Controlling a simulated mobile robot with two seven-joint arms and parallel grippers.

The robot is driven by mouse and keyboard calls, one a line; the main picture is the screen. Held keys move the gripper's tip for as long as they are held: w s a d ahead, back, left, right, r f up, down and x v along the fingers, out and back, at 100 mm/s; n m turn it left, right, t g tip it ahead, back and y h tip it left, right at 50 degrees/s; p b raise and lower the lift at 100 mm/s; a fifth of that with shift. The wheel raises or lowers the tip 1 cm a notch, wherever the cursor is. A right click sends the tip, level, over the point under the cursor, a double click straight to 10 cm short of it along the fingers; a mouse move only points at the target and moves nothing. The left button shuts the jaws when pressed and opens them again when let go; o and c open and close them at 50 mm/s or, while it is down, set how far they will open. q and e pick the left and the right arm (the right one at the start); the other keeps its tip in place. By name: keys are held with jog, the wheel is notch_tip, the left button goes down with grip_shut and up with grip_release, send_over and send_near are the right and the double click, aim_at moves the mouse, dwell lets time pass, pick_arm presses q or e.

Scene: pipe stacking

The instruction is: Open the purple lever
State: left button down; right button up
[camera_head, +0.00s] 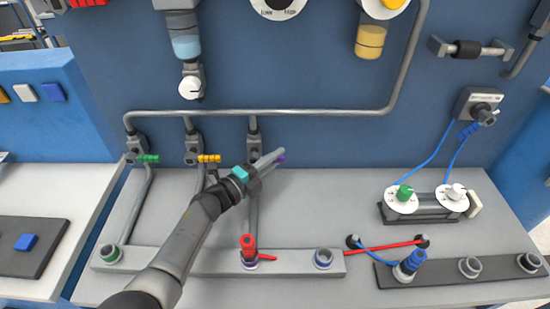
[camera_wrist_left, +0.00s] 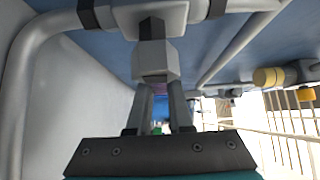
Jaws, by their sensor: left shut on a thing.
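The purple lever (camera_head: 281,157) is on the third valve from the left, below the grey pipe. Only a small end of it shows past my left gripper. My left gripper (camera_head: 270,161) is at this valve, its fingers reaching up and right, and it is shut on the lever. In the left wrist view, the two fingers (camera_wrist_left: 160,92) point up towards a grey valve body (camera_wrist_left: 156,60). The lever's part between the fingers is hidden or too small to make out there. My right gripper is in neither view.
A green lever (camera_head: 148,158) and a yellow lever (camera_head: 209,158) sit on valves to the left. A red connector (camera_head: 248,245) stands in the grey socket bar (camera_head: 205,262) below. At the right are white dials (camera_head: 402,200) and blue cables.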

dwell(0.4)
pick_arm(q)
jog(key=shift+n+b, duration=0.4)
jog(key=shift+b, duration=0.45)
jog(key=r+n+t+h+b, duration=0.1)
jog(key=n+t+b, duration=0.1)
jog(key=b, duration=0.1)
jog(key=shift+a+r+b, duration=0.1)
jog(key=shift+a+b, duration=0.05)
jog(key=shift+b, duration=0.15)
jog(key=shift+a+r+n+t+h+b, duration=0.25)
jog(key=shift+r+n+t+b, duration=0.25)
jog(key=shift+n+t+b, duration=0.5)
jog(key=shift+r+n+b, duration=0.2)
jog(key=shift+n+b, duration=0.2)
jog(key=shift+n, duration=0.1)
jog(key=shift+a+r+n+t, duration=0.1)
jog(key=shift+r+n+t, duration=0.1)
jog(key=shift+n+t, duration=0.25)
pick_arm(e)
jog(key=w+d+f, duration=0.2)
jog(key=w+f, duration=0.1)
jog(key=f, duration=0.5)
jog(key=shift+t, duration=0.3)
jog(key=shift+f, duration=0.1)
